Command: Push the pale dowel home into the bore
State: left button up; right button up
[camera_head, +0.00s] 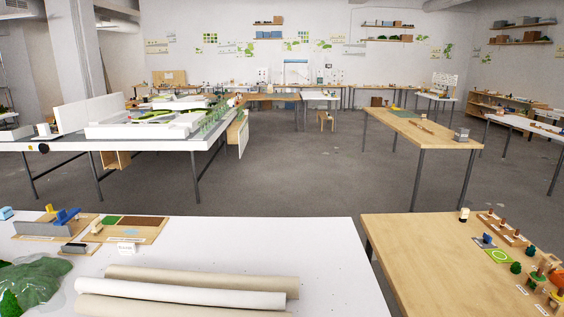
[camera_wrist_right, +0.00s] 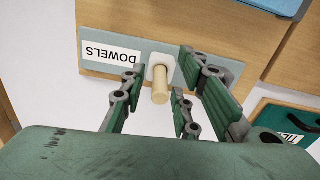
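In the right wrist view, a pale wooden dowel (camera_wrist_right: 160,88) sticks out of a white collar (camera_wrist_right: 154,60), which sits on a grey-green plate (camera_wrist_right: 98,63). The plate carries an upside-down white label reading DOWELS (camera_wrist_right: 110,52). The bore is hidden behind the dowel and collar. My right gripper (camera_wrist_right: 160,68) is open, its green-padded fingers on either side of the dowel with visible gaps. The dowel's free end points back toward the palm. The head view shows neither gripper nor the dowel. My left gripper is in no view.
The plate is on a wooden panel (camera_wrist_right: 190,22). A green labelled plate (camera_wrist_right: 285,122) is at the right of the wrist view. The head view shows a white table with paper rolls (camera_head: 180,292), a wooden table (camera_head: 400,240) with small models, and open grey floor (camera_head: 300,175) beyond.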

grip_shut()
jog(key=shift+a+r, duration=0.1)
dwell(0.6)
jog(key=c, duration=0.6)
grip_release()
jog(key=shift+s+a, duration=0.15)
jog(key=shift+a, duration=0.15)
jog(key=o, duration=0.7)
jog(key=shift+d, duration=0.1)
jog(key=o, duration=0.9)
jog(key=shift+d, duration=0.25)
jog(key=shift+c, duration=0.2)
